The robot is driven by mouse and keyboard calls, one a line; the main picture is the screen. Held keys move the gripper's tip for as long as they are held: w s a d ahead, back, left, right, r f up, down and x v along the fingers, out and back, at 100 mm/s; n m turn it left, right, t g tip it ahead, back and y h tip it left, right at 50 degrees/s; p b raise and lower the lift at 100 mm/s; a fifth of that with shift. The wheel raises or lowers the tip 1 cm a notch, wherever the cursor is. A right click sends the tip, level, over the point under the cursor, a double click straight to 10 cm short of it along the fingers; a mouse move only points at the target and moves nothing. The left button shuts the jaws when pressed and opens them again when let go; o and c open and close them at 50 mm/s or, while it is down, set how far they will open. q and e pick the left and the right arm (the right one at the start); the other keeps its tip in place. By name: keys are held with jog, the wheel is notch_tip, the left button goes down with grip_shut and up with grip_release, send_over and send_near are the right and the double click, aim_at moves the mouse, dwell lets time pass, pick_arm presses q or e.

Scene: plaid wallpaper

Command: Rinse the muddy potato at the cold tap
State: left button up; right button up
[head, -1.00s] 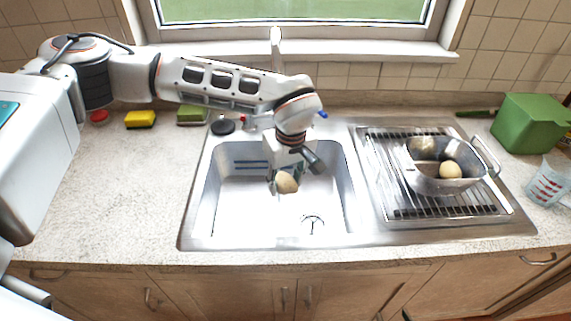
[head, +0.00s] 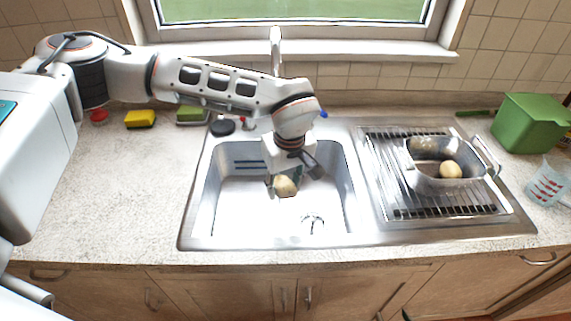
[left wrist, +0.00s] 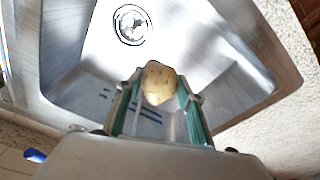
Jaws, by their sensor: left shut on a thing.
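My left gripper (head: 285,178) is inside the sink basin (head: 235,208) and shut on a tan potato (head: 286,187). In the left wrist view the potato (left wrist: 158,84) sits between the green-lined fingers, with a few dark specks on its skin. The tap (head: 276,45) rises behind the sink, its lower part hidden by my left arm. A blue-marked knob (head: 323,114) shows to the right of the arm, a red-marked one (head: 246,120) to the left. The blue one also shows in the left wrist view (left wrist: 35,155). No water is visible. My right gripper is out of view.
A green box (head: 530,122) and measuring jug (head: 548,182) are at the right. Sponges (head: 141,119) and a black plug (head: 222,127) lie behind left. The left counter is mostly clear.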

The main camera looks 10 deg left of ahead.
dwell(0.5)
pick_arm(q)
jog(key=shift+s+d+r+p, duration=0.1)
jog(key=shift+s+r+p, duration=0.25)
jog(key=shift+s+r, duration=0.8)
jog(key=shift+s+r+p, duration=0.35)
jog(key=shift+s+r, duration=0.5)
jog(key=shift+s, duration=0.5)
